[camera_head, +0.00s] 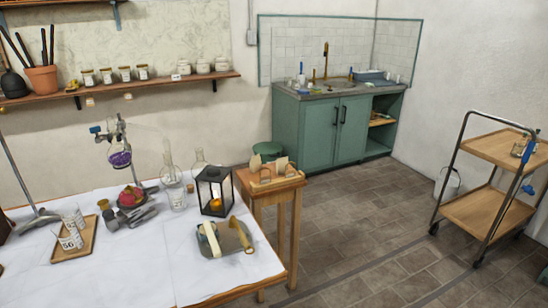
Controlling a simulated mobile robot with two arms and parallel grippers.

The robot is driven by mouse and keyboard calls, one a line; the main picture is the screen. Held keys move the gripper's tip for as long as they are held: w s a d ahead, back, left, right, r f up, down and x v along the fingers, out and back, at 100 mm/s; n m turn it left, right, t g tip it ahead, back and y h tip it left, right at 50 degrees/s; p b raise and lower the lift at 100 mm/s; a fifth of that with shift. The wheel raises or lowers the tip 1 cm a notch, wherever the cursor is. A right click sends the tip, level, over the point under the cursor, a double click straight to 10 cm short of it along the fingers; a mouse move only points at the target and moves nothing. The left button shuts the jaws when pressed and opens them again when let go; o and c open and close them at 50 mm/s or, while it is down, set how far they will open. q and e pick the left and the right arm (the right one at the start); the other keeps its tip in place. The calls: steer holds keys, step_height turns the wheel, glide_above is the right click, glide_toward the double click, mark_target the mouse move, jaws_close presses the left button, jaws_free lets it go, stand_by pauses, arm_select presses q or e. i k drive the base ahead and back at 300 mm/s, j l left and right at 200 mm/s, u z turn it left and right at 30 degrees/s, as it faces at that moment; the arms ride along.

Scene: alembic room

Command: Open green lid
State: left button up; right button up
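A round dark green lid (267,148) shows on what looks like a bin on the floor, left of the green sink cabinet. It appears to lie flat and closed. The bin's lower part is hidden behind a small wooden table (284,187). Neither of my grippers is in view.
A white-topped table (150,262) in front holds glassware, a black lantern (214,191), a tray (87,235) and metal tools. The green sink cabinet (318,133) stands in the back corner. A two-shelf cart (485,212) stands right. The tiled floor (375,215) between is clear.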

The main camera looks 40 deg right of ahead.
mark_target(268, 148)
steer(key=i+l+z, duration=0.25)
steer(key=l, duration=0.15)
steer(key=l+z, duration=0.3)
steer(key=l, duration=0.15)
steer(key=i+l+z, duration=0.2)
steer(key=l+z, duration=0.2)
steer(key=i+l+z, duration=0.55)
steer(key=z, duration=0.2)
steer(key=i+l+z, duration=0.1)
steer(key=i+z, duration=0.3)
steer(key=i+u, duration=0.1)
steer(key=i, duration=0.35)
steer(key=i+l+u, duration=0.15)
steer(key=i, duration=0.3)
steer(key=i+l+u, duration=0.1)
steer(key=i, duration=0.4)
steer(key=i+j+u, duration=0.2)
steer(key=i+u, duration=0.2)
steer(key=i, duration=0.15)
steer(key=i+j+u, duration=0.1)
steer(key=i+u, duration=0.3)
steer(key=i, duration=0.15)
steer(key=i+l+u, duration=0.15)
steer(key=i+u, duration=0.25)
steer(key=i+l+u, duration=0.3)
steer(key=i+u, duration=0.15)
steer(key=i, duration=0.2)
